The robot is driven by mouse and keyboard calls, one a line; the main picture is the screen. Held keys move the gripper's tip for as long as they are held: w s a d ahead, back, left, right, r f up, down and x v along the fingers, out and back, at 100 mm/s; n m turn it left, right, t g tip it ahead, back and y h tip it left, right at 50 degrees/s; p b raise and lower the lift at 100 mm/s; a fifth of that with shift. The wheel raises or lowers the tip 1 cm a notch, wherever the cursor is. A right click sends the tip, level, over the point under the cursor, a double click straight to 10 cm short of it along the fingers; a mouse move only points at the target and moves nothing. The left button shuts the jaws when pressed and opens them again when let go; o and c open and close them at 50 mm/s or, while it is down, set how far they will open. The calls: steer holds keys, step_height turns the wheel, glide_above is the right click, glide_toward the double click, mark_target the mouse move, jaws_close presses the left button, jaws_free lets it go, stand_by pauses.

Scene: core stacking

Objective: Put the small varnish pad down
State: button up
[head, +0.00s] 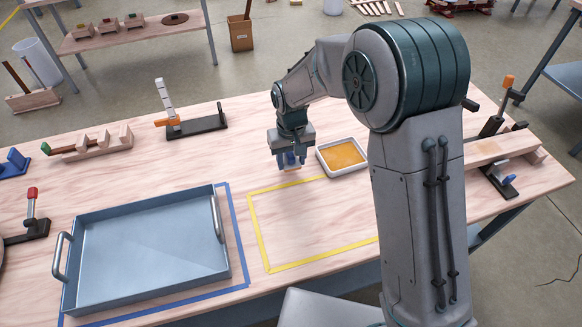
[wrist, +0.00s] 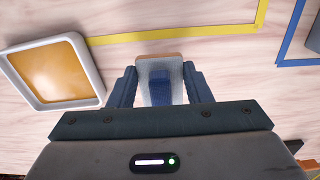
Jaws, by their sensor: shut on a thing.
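My gripper (head: 290,158) points down over the table, just left of the varnish tray and behind the yellow outline. In the wrist view its two blue-grey fingers (wrist: 160,84) are shut on the small varnish pad (wrist: 159,60), which has a pale body, a tan far edge and a blue grip. The pad is mostly hidden by the gripper in the head view. I cannot tell whether its underside touches the table. The white tray of amber varnish (head: 342,155) stands beside the gripper; it also shows at the left in the wrist view (wrist: 55,72).
A yellow tape outline (head: 262,234) encloses bare wood in front of my gripper. A blue-grey handled tray (head: 150,245) sits inside blue tape at the left. A black stand with an orange clamp (head: 195,126) and a wooden rack (head: 100,146) stand along the back left.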

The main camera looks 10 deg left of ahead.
mark_target(291, 163)
steer(key=shift+f, duration=2.2)
steer(key=o, duration=1)
steer(key=shift+c, duration=0.2)
step_height(291, 163, up, 12)
steer(key=shift+r, duration=0.1)
steer(key=shift+d+r, duration=0.1)
steer(key=shift+r, duration=0.05)
steer(key=s+d+r+m+t, duration=0.15)
steer(key=s+d+r, duration=0.3)
steer(key=d, duration=0.75)
steer(key=s+d+r+m+t, duration=0.1)
steer(key=s+d+r+m, duration=0.4)
steer(key=d, duration=0.6)
steer(key=s+d+f, duration=0.1)
steer(key=s+d, duration=0.4)
steer(key=s, duration=0.3)
steer(key=shift+s+d+f, duration=0.2)
steer(key=shift+d+f, duration=0.15)
